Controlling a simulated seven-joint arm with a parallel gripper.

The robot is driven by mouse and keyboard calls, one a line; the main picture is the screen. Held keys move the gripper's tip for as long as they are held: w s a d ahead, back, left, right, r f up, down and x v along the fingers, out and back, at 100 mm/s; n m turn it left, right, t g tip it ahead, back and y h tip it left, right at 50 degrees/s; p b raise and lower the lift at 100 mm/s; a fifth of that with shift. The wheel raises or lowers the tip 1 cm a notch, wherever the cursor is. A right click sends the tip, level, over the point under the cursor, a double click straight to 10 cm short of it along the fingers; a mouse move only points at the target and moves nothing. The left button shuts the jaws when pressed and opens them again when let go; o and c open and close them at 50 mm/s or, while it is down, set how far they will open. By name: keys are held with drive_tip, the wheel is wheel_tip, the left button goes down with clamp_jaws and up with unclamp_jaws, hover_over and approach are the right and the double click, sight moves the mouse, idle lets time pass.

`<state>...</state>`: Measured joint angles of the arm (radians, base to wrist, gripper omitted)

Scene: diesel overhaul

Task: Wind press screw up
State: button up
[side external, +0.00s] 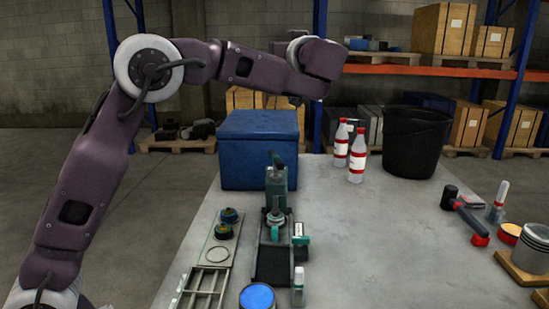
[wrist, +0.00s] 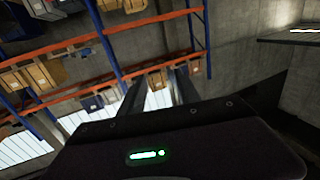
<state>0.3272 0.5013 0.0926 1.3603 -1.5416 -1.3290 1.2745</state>
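A small green-grey press (side external: 277,180) stands upright near the middle of the bench in the side external view, in front of the blue crate. A dark lever or handle (side external: 275,158) shows at its top, and a round grey part sits low at its front. The screw's thread is too small to make out. My arm's end is high above the bench, up and to the right of the press and well apart from it. In the wrist view, my gripper (wrist: 172,90) shows as dark grey shapes beyond the hand's body; its finger gap is unclear. The press is not in the wrist view.
A blue crate (side external: 258,150) stands behind the press. Two red-and-white bottles (side external: 357,158) and a black bucket (side external: 415,142) stand to the right. Small parts (side external: 228,216) lie left of the press; a blue-topped can (side external: 257,297) is in front.

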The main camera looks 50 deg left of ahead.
approach(274, 154)
drive_tip(key=a, duration=0.1)
drive_tip(key=w+a+f, duration=0.1)
drive_tip(key=a, duration=0.1)
drive_tip(key=shift+w, duration=0.35)
drive_tip(key=x, duration=0.6)
drive_tip(key=shift+w+a, duration=0.25)
drive_tip(key=shift+a, duration=0.15)
clamp_jaws()
